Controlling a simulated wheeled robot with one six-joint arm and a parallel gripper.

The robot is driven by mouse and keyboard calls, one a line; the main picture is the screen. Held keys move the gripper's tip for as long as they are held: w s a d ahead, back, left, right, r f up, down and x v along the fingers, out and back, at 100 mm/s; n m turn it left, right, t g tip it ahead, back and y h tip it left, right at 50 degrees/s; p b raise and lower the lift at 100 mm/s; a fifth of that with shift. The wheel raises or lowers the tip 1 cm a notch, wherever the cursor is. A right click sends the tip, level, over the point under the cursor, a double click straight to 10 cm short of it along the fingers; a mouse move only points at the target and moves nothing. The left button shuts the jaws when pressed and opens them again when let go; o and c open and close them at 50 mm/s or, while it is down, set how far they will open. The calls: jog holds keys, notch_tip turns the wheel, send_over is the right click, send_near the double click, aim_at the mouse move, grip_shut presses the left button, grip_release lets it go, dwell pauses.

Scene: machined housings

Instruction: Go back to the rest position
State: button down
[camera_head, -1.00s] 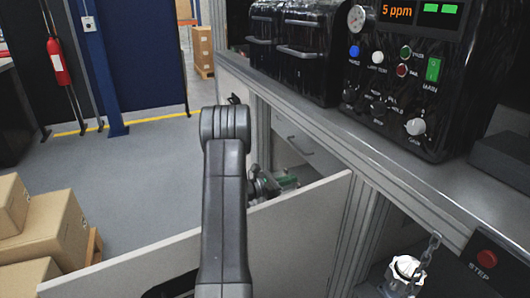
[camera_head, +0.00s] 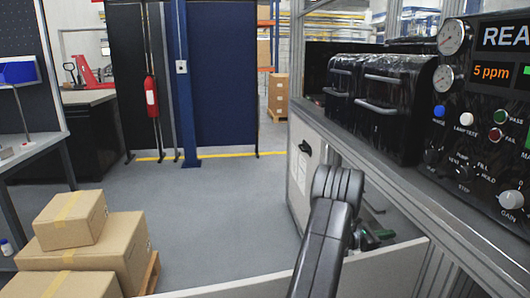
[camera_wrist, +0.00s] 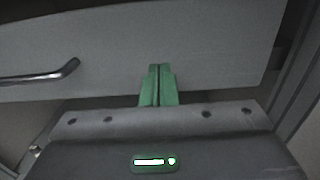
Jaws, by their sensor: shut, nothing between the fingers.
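My gripper (camera_wrist: 157,84) shows in the wrist view with its two green fingers together, shut and empty. They point toward a grey panel (camera_wrist: 210,45) with a dark bar handle (camera_wrist: 45,78) at its left; I cannot tell whether they touch it. In the head view my dark arm reaches forward at the lower right. The green part of my gripper (camera_head: 378,236) shows just right of the arm, partly hidden behind it and close to the bench's lower side.
A workbench (camera_head: 440,215) with black housings (camera_head: 395,105) and a control panel (camera_head: 480,120) stands at right. A pale board (camera_head: 240,288) crosses low in front. Cardboard boxes (camera_head: 85,240) sit at lower left. The grey floor (camera_head: 220,205) between is clear.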

jog(key=shift+w+d, duration=0.15)
jog(key=shift+d, duration=0.55)
jog(key=shift+w+d, duration=0.1)
jog(key=shift+d, duration=0.6)
jog(key=shift+a, duration=0.1)
